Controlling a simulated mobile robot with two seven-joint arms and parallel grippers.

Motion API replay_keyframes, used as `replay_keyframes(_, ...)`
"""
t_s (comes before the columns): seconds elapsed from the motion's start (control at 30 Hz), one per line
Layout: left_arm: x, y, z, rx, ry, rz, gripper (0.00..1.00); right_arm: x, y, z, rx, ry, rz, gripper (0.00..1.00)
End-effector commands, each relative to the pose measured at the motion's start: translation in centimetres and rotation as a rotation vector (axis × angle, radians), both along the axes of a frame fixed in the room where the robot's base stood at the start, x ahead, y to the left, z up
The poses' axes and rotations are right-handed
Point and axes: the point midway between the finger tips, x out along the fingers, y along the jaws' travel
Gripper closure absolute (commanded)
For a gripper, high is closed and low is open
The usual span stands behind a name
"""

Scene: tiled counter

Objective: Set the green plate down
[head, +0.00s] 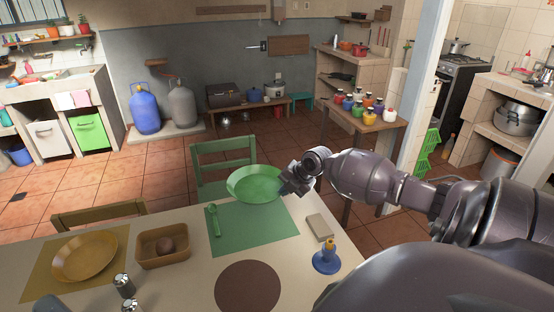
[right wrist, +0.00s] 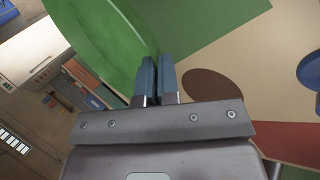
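The green plate (head: 256,184) is near the far edge of the table, at the far end of the green placemat (head: 262,232). My right gripper (head: 287,190) is at the plate's right rim. In the right wrist view the fingers (right wrist: 157,72) are nearly together with the rim of the plate (right wrist: 95,40) between them. The plate looks held above the mat; the exact gap cannot be told. A green spoon (head: 213,220) lies on the mat's left side. My left gripper cannot be made out.
A yellow plate (head: 86,256) on its mat, a brown tray (head: 163,260) with a round item, and shakers (head: 124,285) stand left. A brown round mat (head: 247,288), a beige block (head: 320,227) and a blue candle holder (head: 326,262) are nearer. A green chair (head: 222,160) stands behind.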

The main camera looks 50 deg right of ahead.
Motion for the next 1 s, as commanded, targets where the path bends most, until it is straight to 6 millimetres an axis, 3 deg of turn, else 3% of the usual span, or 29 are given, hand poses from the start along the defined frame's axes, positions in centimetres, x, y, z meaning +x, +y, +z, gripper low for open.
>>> replay_keyframes(0.4, 0.4, -0.1, -0.1, 0.0, -0.009, -0.004, 1.0, 0.1, 0.1, -8.8, 0.002, 0.0, -0.002, 1.0)
replay_keyframes(1.0, 0.5, -0.1, -0.7, 0.001, -0.008, -0.005, 1.0, 0.1, 0.1, -14.4, 0.0, -0.002, -0.001, 1.0)
